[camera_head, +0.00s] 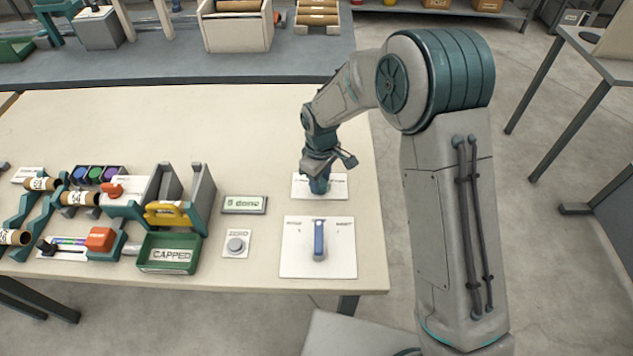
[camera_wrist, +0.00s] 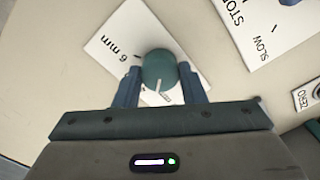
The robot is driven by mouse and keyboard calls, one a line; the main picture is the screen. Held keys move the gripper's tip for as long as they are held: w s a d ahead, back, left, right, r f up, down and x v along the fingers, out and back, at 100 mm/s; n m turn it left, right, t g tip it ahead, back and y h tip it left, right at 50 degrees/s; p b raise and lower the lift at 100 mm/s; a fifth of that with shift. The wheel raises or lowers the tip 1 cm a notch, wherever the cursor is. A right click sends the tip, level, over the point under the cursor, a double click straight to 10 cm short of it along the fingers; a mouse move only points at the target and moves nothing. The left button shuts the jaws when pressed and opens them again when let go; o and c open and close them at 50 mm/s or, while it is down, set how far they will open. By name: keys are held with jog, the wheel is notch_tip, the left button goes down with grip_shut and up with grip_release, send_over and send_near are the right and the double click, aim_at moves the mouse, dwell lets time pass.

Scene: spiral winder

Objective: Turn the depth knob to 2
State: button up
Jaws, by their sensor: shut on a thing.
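The depth knob (camera_wrist: 158,68) is round and dark teal, with a white pointer line on its top that points toward my gripper's palm in the wrist view. It stands on a white plate (camera_wrist: 122,40) that bears a "6 mm" mark; other marks are hidden or not readable. In the head view the plate (camera_head: 337,187) lies near the table's right edge, and my gripper and wrist mostly cover the knob. My gripper (camera_wrist: 160,80) is shut on the knob, one finger on each side of it. It also shows in the head view (camera_head: 319,180), pointing down.
A white panel with a blue lever (camera_head: 319,240) lies just in front of the knob plate. A ZERO button (camera_head: 236,244), a "5 done" display (camera_head: 244,204) and a green CAPPED tray (camera_head: 170,254) lie to the left. The table (camera_head: 220,120) behind is clear.

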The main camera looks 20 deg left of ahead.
jog(key=shift+s+a+n+b, duration=0.15)
jog(key=shift+n+b, duration=0.3)
jog(key=shift+n, duration=1.55)
jog(key=o, duration=1)
jog(key=shift+s, duration=0.1)
jog(key=shift+w+r, duration=0.2)
notch_tip(320, 180, up, 13)
jog(key=b, duration=0.1)
jog(key=shift+r, duration=0.2)
jog(key=shift+s, duration=0.1)
